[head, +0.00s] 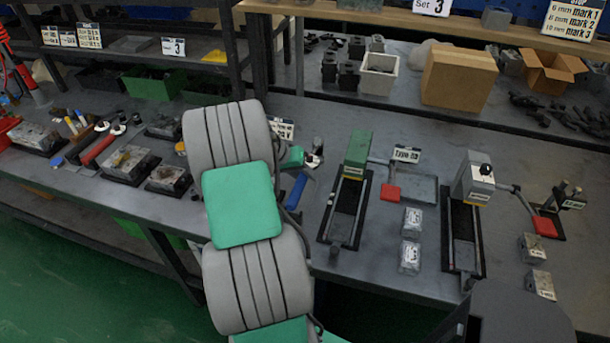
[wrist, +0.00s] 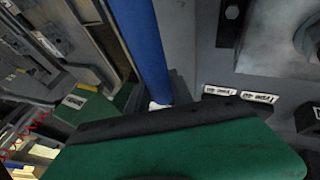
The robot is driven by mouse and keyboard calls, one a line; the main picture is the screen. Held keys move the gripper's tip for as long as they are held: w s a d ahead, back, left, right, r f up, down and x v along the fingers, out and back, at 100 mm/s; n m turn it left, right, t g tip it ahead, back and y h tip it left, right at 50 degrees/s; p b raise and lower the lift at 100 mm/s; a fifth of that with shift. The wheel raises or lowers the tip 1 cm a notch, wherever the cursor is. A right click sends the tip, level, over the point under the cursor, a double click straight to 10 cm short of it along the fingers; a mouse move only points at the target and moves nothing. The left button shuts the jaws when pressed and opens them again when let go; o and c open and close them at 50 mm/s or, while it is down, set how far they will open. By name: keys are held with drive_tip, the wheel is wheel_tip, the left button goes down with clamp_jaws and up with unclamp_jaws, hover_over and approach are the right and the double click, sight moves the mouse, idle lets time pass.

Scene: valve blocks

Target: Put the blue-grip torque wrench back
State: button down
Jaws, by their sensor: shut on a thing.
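The blue-grip torque wrench shows in the head view as a blue handle (head: 296,190), tilted beside my arm. In the wrist view its blue grip (wrist: 142,42) runs from the top edge down to the dark jaws. My gripper (head: 310,164), partly hidden behind my arm in the head view, is shut on the wrench. In the wrist view the jaws (wrist: 168,98) are partly covered by my green gripper housing. The wrench's far end is hidden, and I cannot tell whether the wrench touches the bench.
The grey bench (head: 290,225) holds a green-topped fixture (head: 358,152) and a grey-headed fixture (head: 474,178). Valve blocks and tools crowd the left. Shelf posts (head: 237,55) rise behind my arm.

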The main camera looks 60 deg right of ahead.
drive_tip(key=shift+f, duration=0.2)
drive_tip(key=shift+f+b, duration=0.9)
drive_tip(key=shift+f, duration=0.5)
drive_tip(key=shift+f+b, duration=0.3)
drive_tip(key=shift+b, duration=0.15)
drive_tip(key=c, duration=1)
unclamp_jaws()
drive_tip(key=shift+c, duration=0.2)
drive_tip(key=shift+f, duration=0.1)
drive_tip(key=shift+a+f, duration=0.15)
drive_tip(key=shift+a, duration=0.05)
